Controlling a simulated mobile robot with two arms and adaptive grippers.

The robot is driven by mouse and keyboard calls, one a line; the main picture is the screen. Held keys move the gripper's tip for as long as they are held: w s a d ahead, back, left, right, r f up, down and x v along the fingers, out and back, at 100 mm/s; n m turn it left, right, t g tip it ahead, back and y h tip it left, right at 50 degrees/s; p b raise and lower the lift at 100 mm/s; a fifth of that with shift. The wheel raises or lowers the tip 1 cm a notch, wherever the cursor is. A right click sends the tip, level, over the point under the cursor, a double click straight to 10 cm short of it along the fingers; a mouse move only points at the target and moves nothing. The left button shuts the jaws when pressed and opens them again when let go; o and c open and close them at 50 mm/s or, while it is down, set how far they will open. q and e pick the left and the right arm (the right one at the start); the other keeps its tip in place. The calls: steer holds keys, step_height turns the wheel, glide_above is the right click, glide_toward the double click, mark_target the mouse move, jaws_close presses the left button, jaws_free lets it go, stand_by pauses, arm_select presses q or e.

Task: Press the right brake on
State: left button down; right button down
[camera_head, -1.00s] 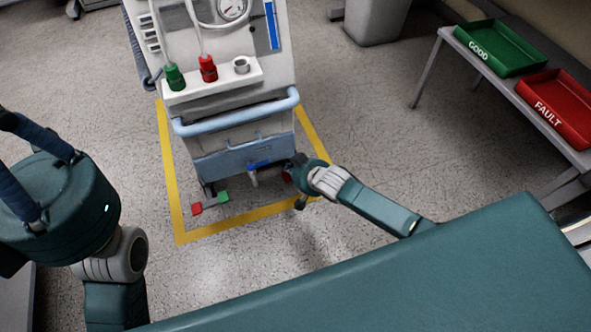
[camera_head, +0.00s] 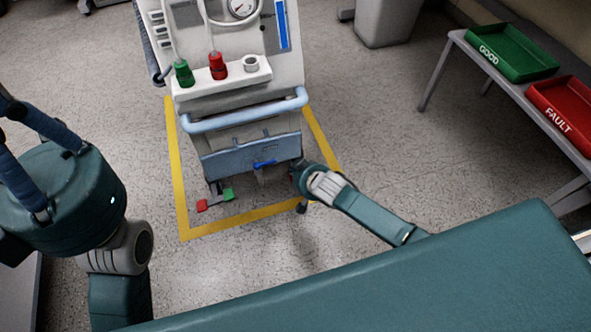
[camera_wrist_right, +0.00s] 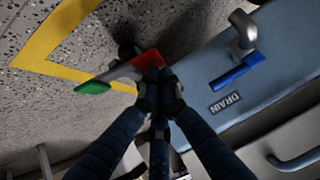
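The right brake pedal (camera_wrist_right: 127,72) shows in the right wrist view, with a green end at left and a red end at right. It sits low at the cart's near right corner; in the head view my right gripper (camera_head: 297,170) hides it. In the wrist view my right gripper (camera_wrist_right: 158,88) has its blue-sleeved fingers closed together with dark tips at the red end. They appear to touch it, though the exact contact is unclear. The left brake pedal (camera_head: 215,200), red and green, is clear of the gripper. My left gripper (camera_head: 55,185) is at left, its fingertips out of frame.
The pump cart (camera_head: 235,110) has a light-blue handle (camera_head: 245,112) and stands inside a yellow floor outline (camera_head: 180,190). A blue drain lever (camera_wrist_right: 238,70) is beside the right pedal. Green (camera_head: 512,57) and red (camera_head: 568,112) trays are on a side table (camera_head: 490,75).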

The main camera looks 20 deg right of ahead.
mark_target(290, 177)
steer(key=shift+a+f+n+h+p, duration=0.3)
steer(key=shift+a+h+p, duration=0.1)
steer(key=shift+h, duration=0.2)
steer(key=shift+s+a+f, duration=0.1)
steer(key=shift+a+f, duration=0.4)
steer(key=shift+f, duration=0.4)
stand_by(0.4)
steer(key=v, duration=1.2)
steer(key=shift+a, duration=0.3)
steer(key=shift+h, duration=0.3)
